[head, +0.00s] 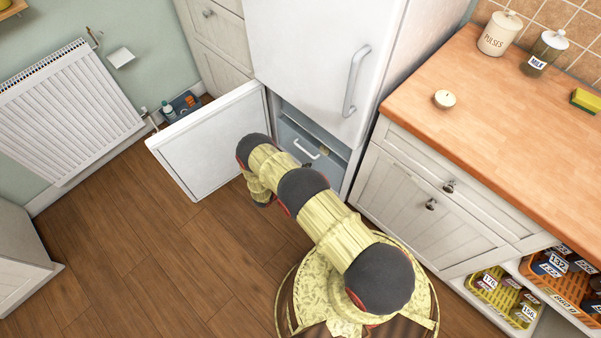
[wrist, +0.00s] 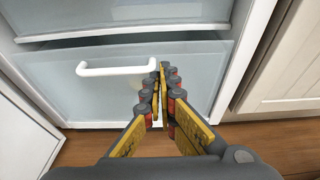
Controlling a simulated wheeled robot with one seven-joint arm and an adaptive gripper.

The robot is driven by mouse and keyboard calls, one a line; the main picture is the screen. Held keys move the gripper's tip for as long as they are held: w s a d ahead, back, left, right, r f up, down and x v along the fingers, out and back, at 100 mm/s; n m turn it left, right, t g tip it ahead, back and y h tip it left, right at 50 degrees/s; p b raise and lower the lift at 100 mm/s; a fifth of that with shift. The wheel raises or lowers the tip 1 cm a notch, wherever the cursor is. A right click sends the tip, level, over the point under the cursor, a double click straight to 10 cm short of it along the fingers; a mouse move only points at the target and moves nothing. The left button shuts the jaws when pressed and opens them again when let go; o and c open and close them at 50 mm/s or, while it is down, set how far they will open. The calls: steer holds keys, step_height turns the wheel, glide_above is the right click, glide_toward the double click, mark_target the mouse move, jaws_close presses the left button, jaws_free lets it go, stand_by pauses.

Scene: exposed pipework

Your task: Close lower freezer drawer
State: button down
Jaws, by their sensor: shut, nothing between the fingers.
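The lower freezer drawer (wrist: 190,90) has a pale, translucent front with a white bar handle (wrist: 115,68). A dark gap runs between its top edge and the drawer front above (wrist: 120,14). In the head view, a drawer front (head: 288,135) with a white handle shows inside the freezer, partly behind my arm. My gripper (wrist: 161,70) is shut and empty, its fingertips just right of the handle and in front of the drawer front. I cannot tell whether they touch it.
The freezer door (head: 210,140) stands wide open to the left. The upper fridge door (head: 310,70) is shut. A wooden-topped counter (head: 480,110) and cabinet (head: 400,190) stand close on the right. A radiator (head: 65,110) is on the left wall. The wooden floor (head: 130,250) at left is clear.

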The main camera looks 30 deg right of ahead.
mark_target(322, 155)
steer(key=b+x, duration=0.2)
steer(key=x, duration=0.4)
steer(key=shift+r, duration=0.2)
steer(key=shift+w+d+r, duration=0.1)
steer(key=shift+w+d, duration=0.15)
steer(key=shift+d, duration=0.5)
